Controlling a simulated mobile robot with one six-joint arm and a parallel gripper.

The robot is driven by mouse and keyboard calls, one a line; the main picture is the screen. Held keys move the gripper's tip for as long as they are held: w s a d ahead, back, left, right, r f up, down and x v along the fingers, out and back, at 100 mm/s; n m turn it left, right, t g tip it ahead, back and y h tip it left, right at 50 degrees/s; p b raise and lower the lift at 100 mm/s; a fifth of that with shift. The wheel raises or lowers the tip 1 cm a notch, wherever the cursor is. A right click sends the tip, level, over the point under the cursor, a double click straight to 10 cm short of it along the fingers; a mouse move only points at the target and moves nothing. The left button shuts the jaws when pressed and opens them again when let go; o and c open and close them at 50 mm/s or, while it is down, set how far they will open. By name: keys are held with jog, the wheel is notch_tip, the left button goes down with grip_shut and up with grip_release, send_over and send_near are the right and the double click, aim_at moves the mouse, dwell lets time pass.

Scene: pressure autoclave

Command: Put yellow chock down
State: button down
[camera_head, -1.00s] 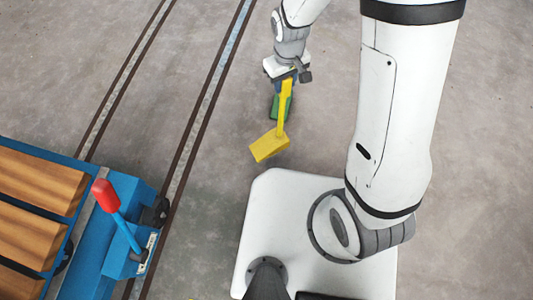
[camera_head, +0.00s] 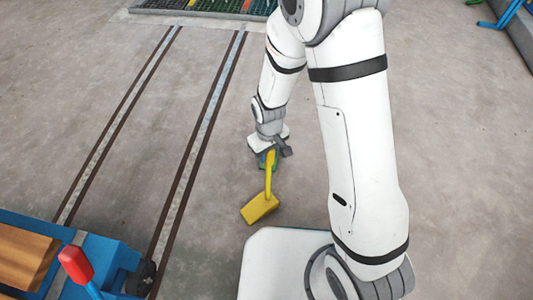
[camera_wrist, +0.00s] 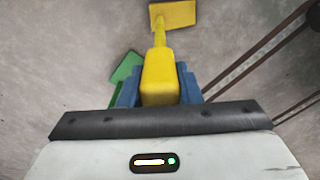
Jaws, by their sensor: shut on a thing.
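The yellow chock (camera_head: 260,208) has a wedge-shaped block and an upright handle. My gripper (camera_head: 268,158) is shut on the top of the handle, and the block hangs below it, near the floor. Whether the block touches the floor I cannot tell. In the wrist view the blue fingers (camera_wrist: 160,92) close around the yellow handle, with the chock's block (camera_wrist: 173,14) beyond. A green object (camera_wrist: 125,68) lies behind the fingers, mostly hidden; in the head view only a bit of it shows beside the handle.
Two floor rails (camera_head: 195,147) run to the left of the chock. A blue cart (camera_head: 108,262) with wooden slats and a red-tipped lever (camera_head: 76,264) stands at the lower left. A dark grate with coloured items (camera_head: 200,5) lies at the far top.

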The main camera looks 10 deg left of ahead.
jog(key=shift+f, duration=0.1)
jog(key=c, duration=1)
grip_release()
jog(key=shift+c, duration=0.2)
